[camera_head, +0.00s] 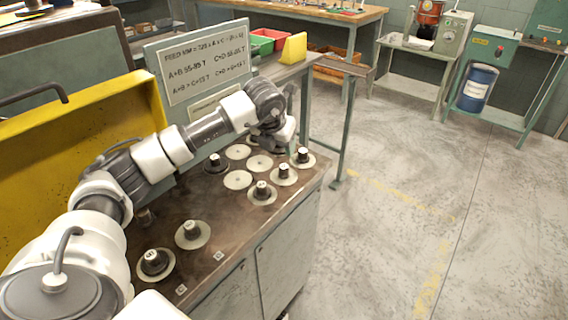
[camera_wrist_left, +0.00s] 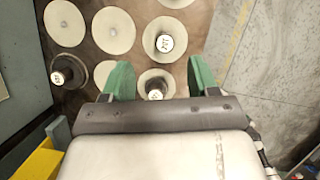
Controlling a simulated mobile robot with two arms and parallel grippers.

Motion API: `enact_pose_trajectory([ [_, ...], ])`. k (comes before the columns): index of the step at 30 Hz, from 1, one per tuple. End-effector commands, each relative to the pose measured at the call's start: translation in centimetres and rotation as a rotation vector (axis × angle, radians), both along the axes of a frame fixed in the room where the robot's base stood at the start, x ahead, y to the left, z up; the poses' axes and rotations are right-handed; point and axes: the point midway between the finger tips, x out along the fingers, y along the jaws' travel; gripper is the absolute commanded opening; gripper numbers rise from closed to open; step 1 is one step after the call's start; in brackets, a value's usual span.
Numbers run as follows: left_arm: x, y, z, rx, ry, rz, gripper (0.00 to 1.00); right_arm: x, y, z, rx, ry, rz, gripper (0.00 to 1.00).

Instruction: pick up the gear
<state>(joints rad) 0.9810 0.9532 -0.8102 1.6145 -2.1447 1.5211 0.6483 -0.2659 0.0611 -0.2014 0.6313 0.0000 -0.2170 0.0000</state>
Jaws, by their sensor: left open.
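Several gear pieces stand on the brown bench top, each a dark hub with a pale labelled cap on a pale round disc. In the head view one is at the far right corner (camera_head: 303,157), with others nearer (camera_head: 284,174) (camera_head: 262,192). My left gripper (camera_head: 285,134) is over the far end of the bench, its fingers largely hidden. In the left wrist view its green fingers (camera_wrist_left: 160,70) are apart and empty. One gear (camera_wrist_left: 156,88) shows between them, partly hidden by the gripper body; another gear (camera_wrist_left: 163,45) stands just beyond. My right gripper is not in view.
Flat pale discs (camera_head: 237,180) lie among the gears. A sign board (camera_head: 205,65) and a yellow panel (camera_head: 85,145) rise along the bench's left side. More gears (camera_head: 193,234) stand at the near end. The floor to the right (camera_head: 420,200) is clear.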

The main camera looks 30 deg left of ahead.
Motion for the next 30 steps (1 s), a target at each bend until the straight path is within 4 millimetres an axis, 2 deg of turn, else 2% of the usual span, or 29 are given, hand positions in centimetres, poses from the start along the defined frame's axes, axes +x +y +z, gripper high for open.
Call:
enact_pose_trajectory([
  [6,1.3,0.1,-3.3,-0.004,0.004,-0.001,0.60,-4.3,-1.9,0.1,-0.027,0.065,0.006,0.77],
  [9,1.5,0.2,-4.1,-0.003,0.004,-0.001,0.60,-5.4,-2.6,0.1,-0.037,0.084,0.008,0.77],
  [13,1.8,0.2,-5.0,-0.003,0.004,-0.002,0.60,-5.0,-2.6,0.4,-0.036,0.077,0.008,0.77],
  [20,2.9,0.2,-8.3,-0.004,0.003,-0.002,0.60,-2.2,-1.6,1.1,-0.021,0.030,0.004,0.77],
  [24,3.2,0.3,-9.2,-0.005,0.002,-0.002,0.60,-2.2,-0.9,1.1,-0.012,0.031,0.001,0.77],
  [30,3.2,0.3,-9.3,-0.005,0.001,-0.003,0.60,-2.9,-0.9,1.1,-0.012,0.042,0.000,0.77],
])
